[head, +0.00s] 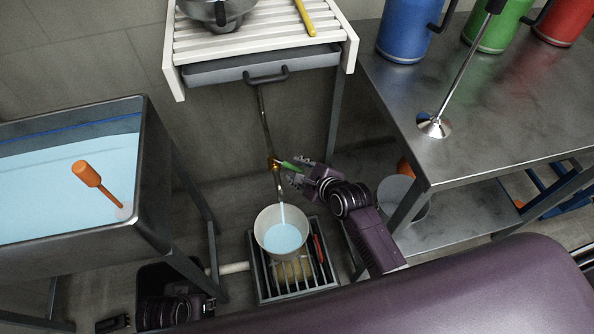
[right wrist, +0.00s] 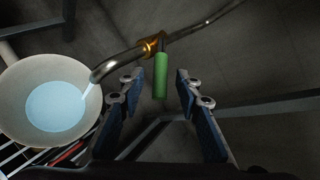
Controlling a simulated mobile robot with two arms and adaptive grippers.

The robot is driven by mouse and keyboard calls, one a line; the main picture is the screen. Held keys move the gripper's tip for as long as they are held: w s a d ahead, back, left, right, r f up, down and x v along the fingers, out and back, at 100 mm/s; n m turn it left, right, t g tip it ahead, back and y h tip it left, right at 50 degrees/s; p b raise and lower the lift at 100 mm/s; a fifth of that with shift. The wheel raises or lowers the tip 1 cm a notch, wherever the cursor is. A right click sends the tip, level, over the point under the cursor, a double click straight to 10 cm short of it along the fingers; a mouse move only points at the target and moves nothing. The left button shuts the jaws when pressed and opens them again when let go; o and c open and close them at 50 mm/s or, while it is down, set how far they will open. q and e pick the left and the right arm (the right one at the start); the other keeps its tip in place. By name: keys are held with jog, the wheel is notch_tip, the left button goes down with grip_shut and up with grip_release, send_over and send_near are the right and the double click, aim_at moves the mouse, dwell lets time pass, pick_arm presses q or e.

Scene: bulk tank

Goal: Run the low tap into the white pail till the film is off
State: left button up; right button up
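The low tap is a brass valve (head: 275,163) on a steel pipe, with a green lever (head: 289,166). A pale blue stream (head: 282,212) runs from its spout into the white pail (head: 262,241), which stands upright on a floor grate and holds pale blue liquid (head: 283,239). I cannot make out a film. My right gripper (head: 294,172) is open at the lever. In the right wrist view the green lever (right wrist: 160,76) hangs between the open fingertips (right wrist: 158,88), with gaps on both sides. Part of my left arm shows at the bottom left; its finger state is unclear.
The floor grate (head: 264,297) surrounds the pail's foot. A steel tank (head: 150,180) of pale blue liquid with an orange-handled tool (head: 87,174) stands left. A steel table (head: 480,120) with coloured canisters stands right. A slatted white rack (head: 245,42) is above the tap.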

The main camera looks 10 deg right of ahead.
jog(key=shift+w+f, duration=0.15)
grip_shut()
dwell(0.4)
